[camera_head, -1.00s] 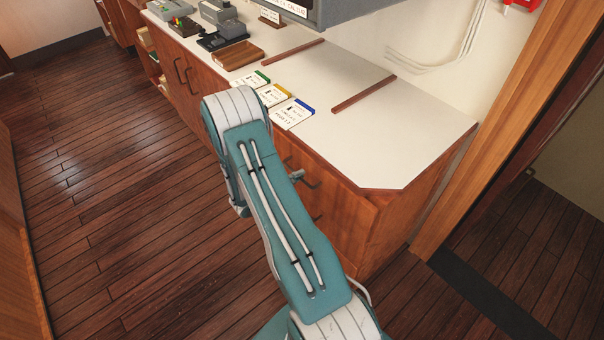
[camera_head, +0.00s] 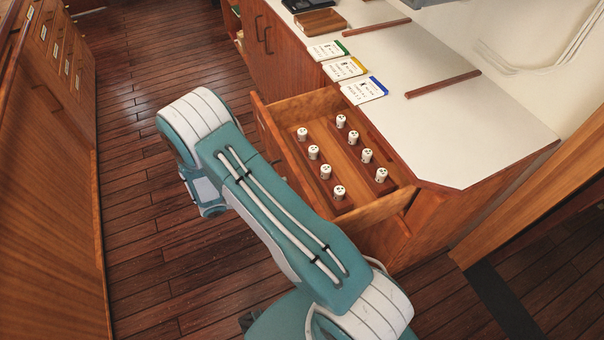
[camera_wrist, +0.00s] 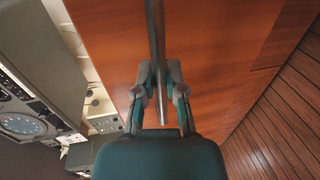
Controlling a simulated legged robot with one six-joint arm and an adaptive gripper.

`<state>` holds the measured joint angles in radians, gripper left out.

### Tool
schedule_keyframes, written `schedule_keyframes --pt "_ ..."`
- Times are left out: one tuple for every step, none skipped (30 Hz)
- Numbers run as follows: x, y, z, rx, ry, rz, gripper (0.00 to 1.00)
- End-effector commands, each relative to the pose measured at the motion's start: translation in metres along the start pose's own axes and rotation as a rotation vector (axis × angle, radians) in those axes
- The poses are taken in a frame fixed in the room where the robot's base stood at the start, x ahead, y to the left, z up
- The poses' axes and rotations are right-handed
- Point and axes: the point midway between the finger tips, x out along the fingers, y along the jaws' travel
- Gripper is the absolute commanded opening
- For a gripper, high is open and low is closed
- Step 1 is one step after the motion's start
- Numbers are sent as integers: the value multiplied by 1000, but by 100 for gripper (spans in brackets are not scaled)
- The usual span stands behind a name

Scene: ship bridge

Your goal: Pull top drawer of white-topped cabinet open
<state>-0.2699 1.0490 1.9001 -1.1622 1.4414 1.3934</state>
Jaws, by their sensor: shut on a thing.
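The white-topped cabinet (camera_head: 470,130) stands at the right in the head view. Its top drawer (camera_head: 303,102) is pulled out well clear of the body, with its inside showing. Several small white cylinders with dark marks stand upright in two rows inside. In the wrist view my gripper (camera_wrist: 161,72) is closed around a grey metal bar handle (camera_wrist: 155,35) on a reddish wooden front (camera_wrist: 222,55). In the head view my arm hides my gripper, the handle and part of the drawer front.
Three cards (camera_head: 345,68) with green, yellow and blue edges lie on the white top, near a wooden block (camera_head: 320,22) and wooden strips. Another wooden cabinet (camera_head: 50,130) stands at the left. Plank floor (camera_head: 135,200) between them is clear.

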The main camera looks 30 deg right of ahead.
Motion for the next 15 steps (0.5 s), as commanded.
schedule_keyframes --pt "-9 -6 2 -5 0 -8 0" --pt "-14 -7 2 -5 1 -8 0" --pt "-20 -8 2 -6 0 -7 0" --pt "-24 -9 2 -6 -1 -7 0" --pt "-28 -10 2 -7 -1 -7 0" --pt "-32 -11 2 -6 -1 -7 0" --pt "-35 -12 2 -6 -2 -7 0" --pt "-37 -12 2 -7 -3 -7 0" --pt "-40 -13 2 -7 -3 -7 0" --pt "-42 -13 2 -7 -3 -7 0" --pt "-43 -14 2 -7 -3 -7 0" --pt "-45 -14 2 -6 -4 -6 0" --pt "-46 -14 2 -6 -4 -6 0" --pt "-46 -14 2 -6 -5 -6 0" --pt "-47 -14 2 -6 -6 -6 0"
